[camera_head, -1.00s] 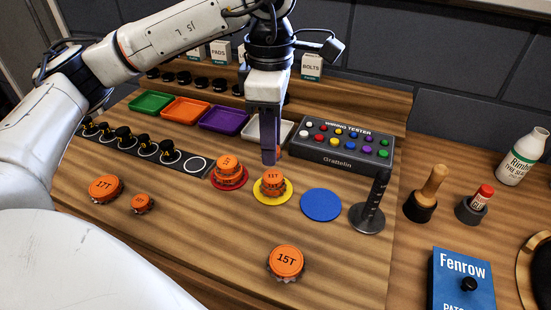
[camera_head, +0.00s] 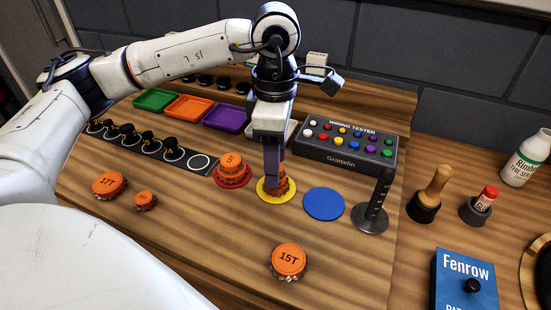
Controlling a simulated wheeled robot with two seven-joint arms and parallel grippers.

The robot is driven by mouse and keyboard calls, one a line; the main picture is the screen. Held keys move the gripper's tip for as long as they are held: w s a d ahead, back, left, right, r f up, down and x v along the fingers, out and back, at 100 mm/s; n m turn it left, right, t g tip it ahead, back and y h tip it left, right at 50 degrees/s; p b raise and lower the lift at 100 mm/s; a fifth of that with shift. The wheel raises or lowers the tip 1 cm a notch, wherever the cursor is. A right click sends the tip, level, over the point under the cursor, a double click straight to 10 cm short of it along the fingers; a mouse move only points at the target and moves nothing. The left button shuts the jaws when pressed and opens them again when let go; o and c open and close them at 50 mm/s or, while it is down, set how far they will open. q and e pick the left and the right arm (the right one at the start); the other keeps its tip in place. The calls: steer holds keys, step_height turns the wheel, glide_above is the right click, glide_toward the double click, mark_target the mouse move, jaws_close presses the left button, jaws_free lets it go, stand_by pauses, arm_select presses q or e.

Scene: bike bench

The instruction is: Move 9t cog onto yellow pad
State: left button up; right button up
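The smallest loose orange cog (camera_head: 145,201) lies on the bench at the left; its label is too small to read surely. The yellow pad (camera_head: 264,194) bears a stack of orange cogs (camera_head: 287,186), whose top read 11T earlier. My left gripper (camera_head: 274,188) points straight down at this stack. Its purple fingers cover the stack's left and middle part. The fingers overlap in this view, so I cannot tell whether they are open or shut on a cog. My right gripper is not in view.
A red pad (camera_head: 235,184) with stacked cogs is left of the yellow pad; an empty blue pad (camera_head: 323,204) is right. A black post (camera_head: 376,205) stands beyond it. Loose cogs 17T (camera_head: 109,184) and 15T (camera_head: 288,260) lie in front. The wiring tester (camera_head: 345,147) sits behind.

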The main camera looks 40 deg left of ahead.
arm_select(q)
step_height(320, 180, up, 12)
steer(key=shift+r+p, duration=0.15)
steer(key=shift+p, duration=0.2)
stand_by(0.8)
